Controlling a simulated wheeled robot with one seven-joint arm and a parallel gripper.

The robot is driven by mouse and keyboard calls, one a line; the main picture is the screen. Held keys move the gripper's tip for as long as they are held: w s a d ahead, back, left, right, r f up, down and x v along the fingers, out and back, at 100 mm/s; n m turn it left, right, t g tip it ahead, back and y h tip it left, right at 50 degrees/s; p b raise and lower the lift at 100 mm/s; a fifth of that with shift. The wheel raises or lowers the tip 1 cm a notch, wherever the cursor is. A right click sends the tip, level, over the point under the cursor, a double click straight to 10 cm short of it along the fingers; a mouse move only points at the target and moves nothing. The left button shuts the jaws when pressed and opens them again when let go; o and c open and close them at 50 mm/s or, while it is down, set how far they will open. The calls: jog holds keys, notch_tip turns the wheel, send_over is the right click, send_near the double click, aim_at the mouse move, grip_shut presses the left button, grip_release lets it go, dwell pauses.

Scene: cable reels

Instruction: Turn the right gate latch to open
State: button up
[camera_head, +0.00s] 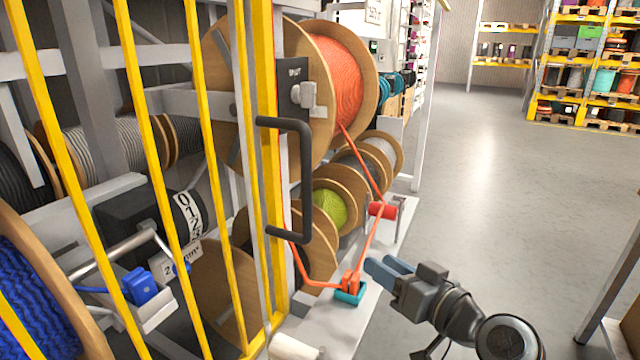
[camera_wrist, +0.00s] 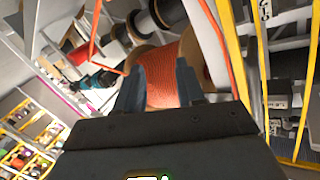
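The gate latch is a light grey knob (camera_head: 306,95) on a dark plate (camera_head: 290,72) with small white lettering, mounted high on the yellow gate post. Below it a black bent pull handle (camera_head: 304,180) stands out from the gate (camera_head: 265,210). My gripper (camera_head: 384,268) is at the lower right of the head view, below and to the right of latch and handle and apart from both. In the wrist view my gripper (camera_wrist: 158,72) has its two blue-grey fingers apart with nothing held between them. I cannot make out the latch in the wrist view.
Behind the gate stand cable reels, one with orange cable (camera_head: 338,75) and one with green (camera_head: 328,207). Orange cable runs down to a teal-based guide (camera_head: 350,292) near my gripper. A red roller (camera_head: 382,211) sticks out nearby. Grey floor (camera_head: 490,150) is open at right.

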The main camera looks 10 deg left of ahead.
jog(key=w+a+r+n+g+y, duration=0.1)
jog(key=w+a+r+n+y, duration=0.15)
jog(key=r, duration=0.45)
jog(key=w+a+r+n+g+y, duration=0.1)
jog(key=w+r+n, duration=0.15)
jog(key=r, duration=0.35)
jog(key=n+g+y, duration=0.3)
jog(key=n+g, duration=0.1)
send_near(315, 90)
jog(key=a, duration=0.2)
jog(key=shift+h, duration=0.25)
jog(key=x, duration=0.2)
jog(key=p+x, duration=0.1)
jog(key=x, duration=0.2)
jog(key=p+x, duration=0.1)
jog(key=x, duration=0.1)
jog(key=shift+w+a+r, duration=0.2)
jog(key=shift+w+r, duration=0.05)
jog(key=shift+w, duration=0.2)
grip_shut()
